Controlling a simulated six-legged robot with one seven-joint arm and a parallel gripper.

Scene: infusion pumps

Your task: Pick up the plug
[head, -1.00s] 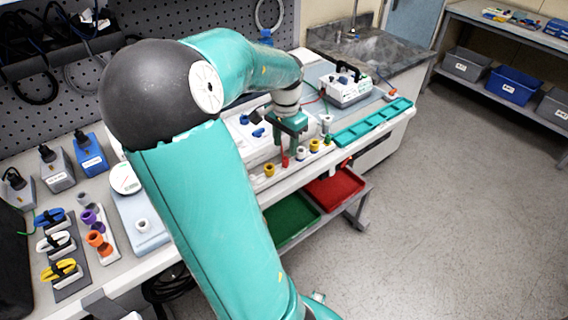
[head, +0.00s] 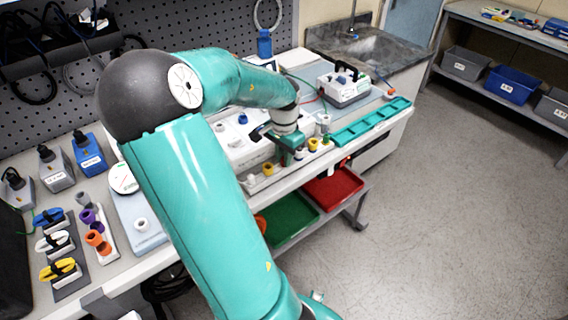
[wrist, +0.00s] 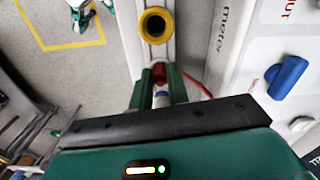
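A small red plug (wrist: 159,72) shows between the two green fingers of my gripper (wrist: 159,84) in the wrist view. A thin red cord runs off to the right from beside it. The fingers stand on either side of the plug, but I cannot tell whether they press on it. In the head view my gripper (head: 287,157) is low and tilted over the row of coloured sockets at the bench's front edge. There the plug is hidden by the gripper.
A yellow socket (wrist: 156,25) stands beside the plug; another yellow one (head: 313,145) is to the gripper's right. A white pump with a blue knob (wrist: 287,76) lies close behind the row. A teal tray (head: 372,122) is farther right; green and red bins (head: 333,188) sit below.

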